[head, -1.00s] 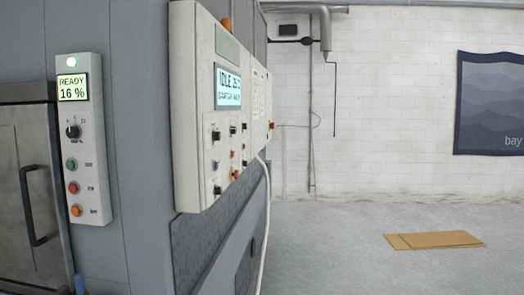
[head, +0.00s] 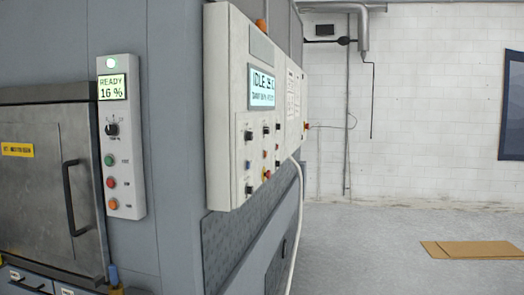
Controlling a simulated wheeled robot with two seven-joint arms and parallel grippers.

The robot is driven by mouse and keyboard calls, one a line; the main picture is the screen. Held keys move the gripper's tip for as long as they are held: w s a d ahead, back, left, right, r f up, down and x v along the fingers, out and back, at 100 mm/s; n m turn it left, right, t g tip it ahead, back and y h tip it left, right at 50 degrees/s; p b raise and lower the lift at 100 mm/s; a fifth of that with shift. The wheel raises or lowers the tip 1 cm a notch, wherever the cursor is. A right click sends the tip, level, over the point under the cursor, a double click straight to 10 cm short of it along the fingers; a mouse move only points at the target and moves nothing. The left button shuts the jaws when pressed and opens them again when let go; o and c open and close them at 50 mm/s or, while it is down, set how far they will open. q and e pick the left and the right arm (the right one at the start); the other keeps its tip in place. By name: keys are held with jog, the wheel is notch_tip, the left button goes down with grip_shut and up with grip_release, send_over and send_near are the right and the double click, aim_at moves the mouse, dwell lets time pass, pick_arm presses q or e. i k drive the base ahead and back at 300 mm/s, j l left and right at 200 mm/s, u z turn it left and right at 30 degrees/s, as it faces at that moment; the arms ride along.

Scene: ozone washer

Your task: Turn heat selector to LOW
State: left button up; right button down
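The white control panel (head: 228,150) is mounted on the grey machine and seen at a slant. Its lit display (head: 262,88) reads IDLE. Below the display are several small black knobs, with one black knob (head: 248,135) at the upper left of the group. The labels are too small to read, so I cannot tell which knob is the heat selector or where it points. A narrower control box (head: 121,180) to the left has a READY 16 % screen (head: 112,87), a black knob (head: 111,129) and green, red and orange buttons. Neither gripper is in view.
A metal door with a black handle (head: 72,198) is at the left. A pale hose (head: 294,230) hangs from the panel to the floor. Flat cardboard (head: 470,249) lies on the floor at the right. The floor in front of the white wall is otherwise open.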

aim_at(248, 135)
jog(key=i+l+z, duration=0.65)
jog(key=i+z, duration=0.25)
jog(key=i+l+z, duration=0.25)
jog(key=i, duration=1.15)
jog(key=i+u, duration=0.3)
jog(key=u, duration=0.15)
jog(key=i+l+u, duration=0.2)
jog(key=u, duration=0.2)
jog(key=i+l+u, duration=0.25)
jog(key=u, duration=0.2)
jog(key=i+l+u, duration=0.4)
jog(key=l+u, duration=0.3)
jog(key=u, duration=0.15)
jog(key=i+l+u, duration=0.15)
jog(key=l+u, duration=0.7)
